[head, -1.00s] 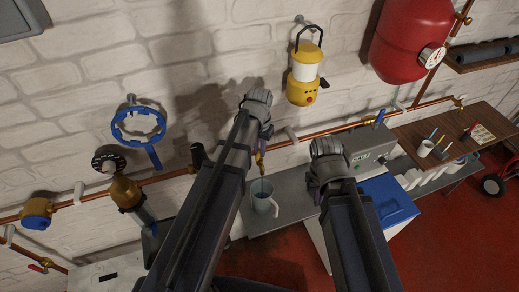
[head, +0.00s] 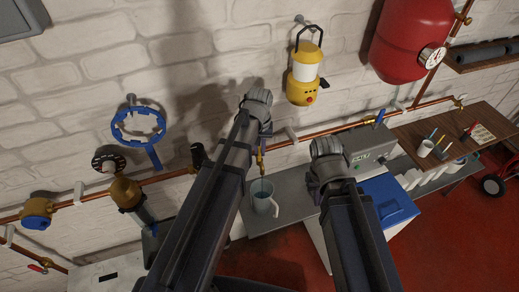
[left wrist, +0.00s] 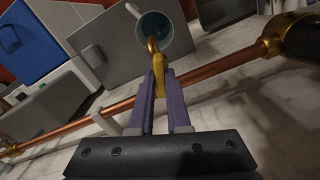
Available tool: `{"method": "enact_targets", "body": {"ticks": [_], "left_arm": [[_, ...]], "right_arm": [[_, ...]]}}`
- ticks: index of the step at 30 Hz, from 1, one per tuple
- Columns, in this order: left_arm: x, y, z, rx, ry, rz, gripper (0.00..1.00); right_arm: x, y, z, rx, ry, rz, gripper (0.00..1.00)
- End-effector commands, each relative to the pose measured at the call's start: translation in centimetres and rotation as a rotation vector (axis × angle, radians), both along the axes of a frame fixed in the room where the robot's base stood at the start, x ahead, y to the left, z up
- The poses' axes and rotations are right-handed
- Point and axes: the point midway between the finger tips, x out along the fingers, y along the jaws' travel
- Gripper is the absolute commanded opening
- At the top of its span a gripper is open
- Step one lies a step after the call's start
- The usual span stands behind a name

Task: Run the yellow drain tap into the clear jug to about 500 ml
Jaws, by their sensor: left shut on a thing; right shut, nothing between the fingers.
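The drain tap (head: 261,160), yellow brass, hangs from the copper pipe above the jug. In the left wrist view the tap (left wrist: 154,62) lies between purple fingers. My left gripper (head: 265,131) is shut on it; in the left wrist view the fingers (left wrist: 160,88) grip its handle part. The clear jug (head: 265,205) stands upright on the grey bench under the spout, and it also shows in the left wrist view (left wrist: 184,22). Bluish liquid shows inside; I cannot read the level. A thin stream seems to fall from the spout. My right gripper (head: 314,188) is shut and empty, right of the jug.
A grey box (head: 368,147) and a blue-lidded bin (head: 390,203) stand to the right of my right gripper. A yellow lantern (head: 305,75) hangs on the wall above. The copper pipe (head: 325,130) runs along the wall.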

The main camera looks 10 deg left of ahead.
Motion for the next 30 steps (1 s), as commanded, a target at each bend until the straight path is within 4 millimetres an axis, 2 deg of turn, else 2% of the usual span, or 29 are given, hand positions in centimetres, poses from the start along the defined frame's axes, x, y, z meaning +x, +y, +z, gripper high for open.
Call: {"method": "enact_targets", "body": {"ticks": [7, 8, 16, 25, 30], "left_arm": [[0.0, 0.0, 0.0, 0.000, 0.000, -0.001, 0.00], [0.0, 0.0, 0.0, 0.000, 0.000, -0.001, 0.16], [0.0, 0.0, 0.0, 0.000, 0.000, -0.002, 0.45], [0.0, 0.0, 0.1, 0.000, 0.000, -0.002, 0.45], [0.0, 0.0, 1.1, 0.000, 0.000, -0.002, 0.45]], "right_arm": [[0.0, 0.0, 0.0, 0.000, 0.000, 0.000, 0.00], [0.0, 0.0, 0.0, 0.000, 0.000, 0.000, 0.00], [0.0, 0.0, 0.0, 0.000, 0.000, 0.000, 0.00], [0.0, 0.0, 0.2, 0.000, 0.000, 0.000, 0.00], [0.0, 0.0, 1.1, 0.000, 0.000, -0.002, 0.00]]}}
